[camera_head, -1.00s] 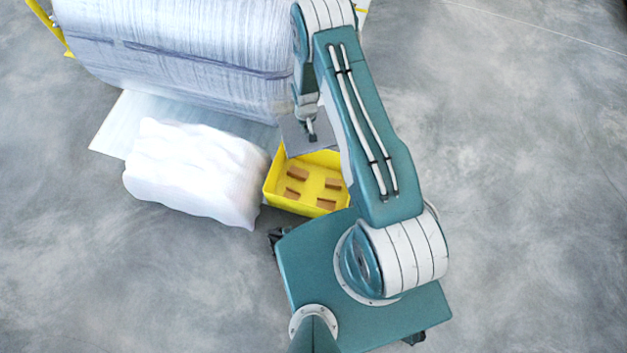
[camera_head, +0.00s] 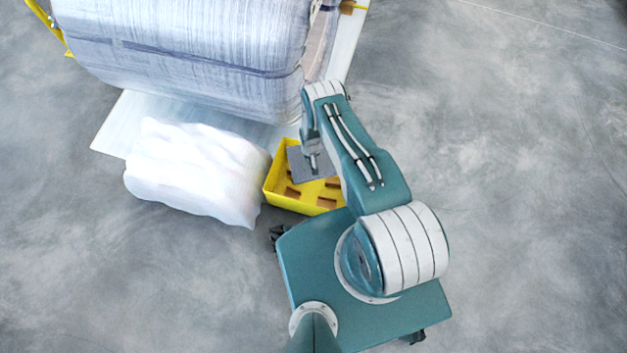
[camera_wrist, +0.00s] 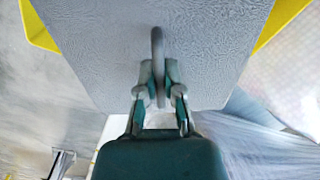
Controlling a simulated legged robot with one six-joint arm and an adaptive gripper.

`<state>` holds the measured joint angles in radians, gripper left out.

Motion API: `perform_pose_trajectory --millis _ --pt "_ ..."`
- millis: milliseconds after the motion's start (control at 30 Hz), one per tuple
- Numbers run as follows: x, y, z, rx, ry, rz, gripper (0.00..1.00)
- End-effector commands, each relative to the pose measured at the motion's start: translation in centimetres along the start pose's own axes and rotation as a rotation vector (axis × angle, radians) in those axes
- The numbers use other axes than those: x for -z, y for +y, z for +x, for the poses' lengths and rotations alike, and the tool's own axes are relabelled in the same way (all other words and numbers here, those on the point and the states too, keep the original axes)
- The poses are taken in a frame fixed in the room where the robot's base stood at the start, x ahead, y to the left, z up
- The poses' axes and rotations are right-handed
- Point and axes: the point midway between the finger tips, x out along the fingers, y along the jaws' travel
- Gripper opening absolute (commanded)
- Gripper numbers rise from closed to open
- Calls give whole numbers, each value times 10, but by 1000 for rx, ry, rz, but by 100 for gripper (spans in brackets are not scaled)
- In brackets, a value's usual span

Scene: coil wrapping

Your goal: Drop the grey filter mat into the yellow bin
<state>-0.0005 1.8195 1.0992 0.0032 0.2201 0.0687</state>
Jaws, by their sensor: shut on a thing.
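The grey filter mat (camera_head: 297,163) is a flat square sheet in the head view, over the back part of the yellow bin (camera_head: 284,203). My gripper (camera_head: 313,165) is above the bin, shut on the mat. In the wrist view my gripper (camera_wrist: 160,75) is closed around an upright grey handle-like part on the mat (camera_wrist: 225,45), and the mat fills the upper middle. The bin's yellow walls (camera_wrist: 38,28) show past the mat's edges. The mat hides part of the bin's inside. Whether the mat touches the bin is unclear.
Several brown blocks (camera_head: 324,203) lie in the bin. A white wrapped bundle (camera_head: 195,172) sits to its left. A large wrapped coil (camera_head: 185,55) on a pale board (camera_head: 112,128) stands behind. The floor to the right is clear.

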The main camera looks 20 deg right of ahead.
Motion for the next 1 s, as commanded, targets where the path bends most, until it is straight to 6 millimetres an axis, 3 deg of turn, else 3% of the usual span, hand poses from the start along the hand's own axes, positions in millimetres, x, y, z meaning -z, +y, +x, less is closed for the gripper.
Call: perform_pose_trajectory --millis 200,600,700,1000 --pt "0 -1 23 -1 0 -1 0" --pt "0 -1 30 -1 0 -1 0" --pt "0 -1 30 0 0 0 50" --pt "0 -1 30 -1 0 -1 50"
